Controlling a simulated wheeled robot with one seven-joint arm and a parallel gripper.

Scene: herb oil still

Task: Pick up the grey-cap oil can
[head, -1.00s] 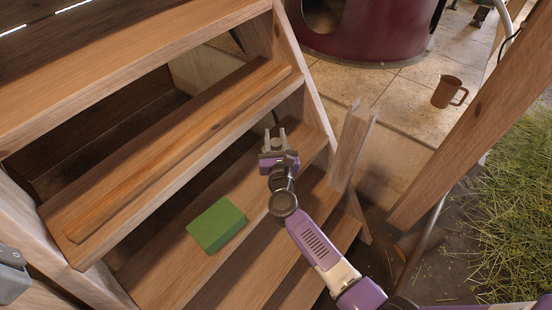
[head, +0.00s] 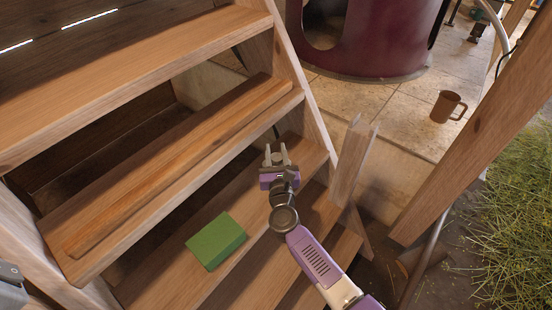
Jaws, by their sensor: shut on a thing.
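I cannot make out a grey-cap oil can in the head view. My gripper (head: 275,150) is over the wooden steps, toward their right side, with its grey fingers pointing away from me. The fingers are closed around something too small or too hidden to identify. A plain green block (head: 216,241) lies on a step to the lower left of my gripper, apart from it; no cap shows on it.
Wooden steps (head: 130,80) fill the left, with a loose plank (head: 180,165) on one tread. A post stub (head: 353,160) stands right of my gripper. A brown mug (head: 447,107) is on tiles near a dark red vessel (head: 370,40). A slanted beam (head: 470,130) crosses the right.

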